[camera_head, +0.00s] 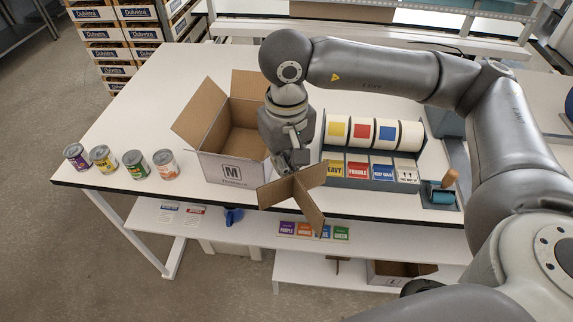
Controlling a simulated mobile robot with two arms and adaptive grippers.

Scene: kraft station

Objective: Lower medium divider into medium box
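The medium box (228,166) is an open cardboard box with a white front marked "M" on the white table, its flaps spread. The medium divider (304,193) is a brown cardboard cross. It is held in front and to the right of the box, by the table's front edge, outside the box. My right gripper (294,160) is over the divider's top centre and appears shut on it; the fingertips are partly hidden. My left gripper is not in view.
Several cans (135,164) stand left of the box. A label dispenser (374,138) with coloured rolls stands to its right, with a blue-and-wood tool (442,190) beyond. A lower shelf (190,228) holds coloured cards (287,228). Stacked "Dulvetra" boxes (107,36) stand behind.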

